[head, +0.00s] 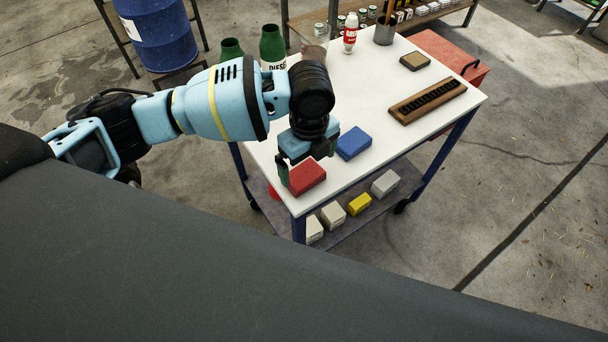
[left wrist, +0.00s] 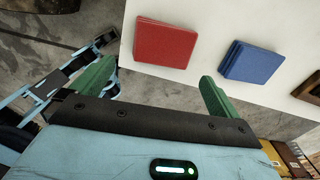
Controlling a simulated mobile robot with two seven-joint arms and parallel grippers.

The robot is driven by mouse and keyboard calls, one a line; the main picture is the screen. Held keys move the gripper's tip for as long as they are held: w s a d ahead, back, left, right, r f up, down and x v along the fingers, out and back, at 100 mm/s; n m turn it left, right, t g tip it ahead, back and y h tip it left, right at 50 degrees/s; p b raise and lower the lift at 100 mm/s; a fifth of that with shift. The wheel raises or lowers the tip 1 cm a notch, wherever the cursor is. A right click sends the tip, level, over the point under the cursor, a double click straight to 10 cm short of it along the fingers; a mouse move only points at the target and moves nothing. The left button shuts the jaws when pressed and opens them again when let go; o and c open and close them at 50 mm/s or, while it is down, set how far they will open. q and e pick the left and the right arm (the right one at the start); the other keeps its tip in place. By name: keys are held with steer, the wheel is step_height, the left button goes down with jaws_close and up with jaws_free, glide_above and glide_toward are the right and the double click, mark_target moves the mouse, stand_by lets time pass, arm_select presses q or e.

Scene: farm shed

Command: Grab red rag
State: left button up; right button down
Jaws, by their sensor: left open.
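The red rag (head: 307,178) is a folded, flat block near the front corner of the white table top (head: 372,140). In the left wrist view the red rag (left wrist: 166,43) lies beyond the fingertips, roughly between their lines. My left gripper (head: 307,160) is at the rag in the head view and partly overlaps its far side. In the left wrist view my left gripper (left wrist: 158,72) has its two green fingers spread apart with nothing between them. I cannot tell whether a finger touches the rag. My right gripper is not in view.
A folded blue rag (head: 354,142) lies close by, right of the red one. Small boxes (head: 359,204) sit on the lower shelf. A blue drum (head: 160,35) stands at upper left.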

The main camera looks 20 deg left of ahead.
mark_target(308, 179)
arm_select(q)
steer(key=shift+f, duration=2.9)
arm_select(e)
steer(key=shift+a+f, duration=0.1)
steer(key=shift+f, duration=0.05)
arm_select(q)
steer(key=c, duration=0.9)
steer(key=shift+o, duration=0.2)
steer(key=shift+r, duration=0.1)
steer(key=shift+r, duration=0.5)
step_height(308, 179, up, 2)
steer(key=shift+r, duration=0.25)
steer(key=s+a+r+p, duration=0.1)
steer(key=s+a, duration=0.2)
steer(key=s, duration=1.2)
steer(key=shift+s+r, duration=0.15)
steer(key=shift+s, duration=0.2)
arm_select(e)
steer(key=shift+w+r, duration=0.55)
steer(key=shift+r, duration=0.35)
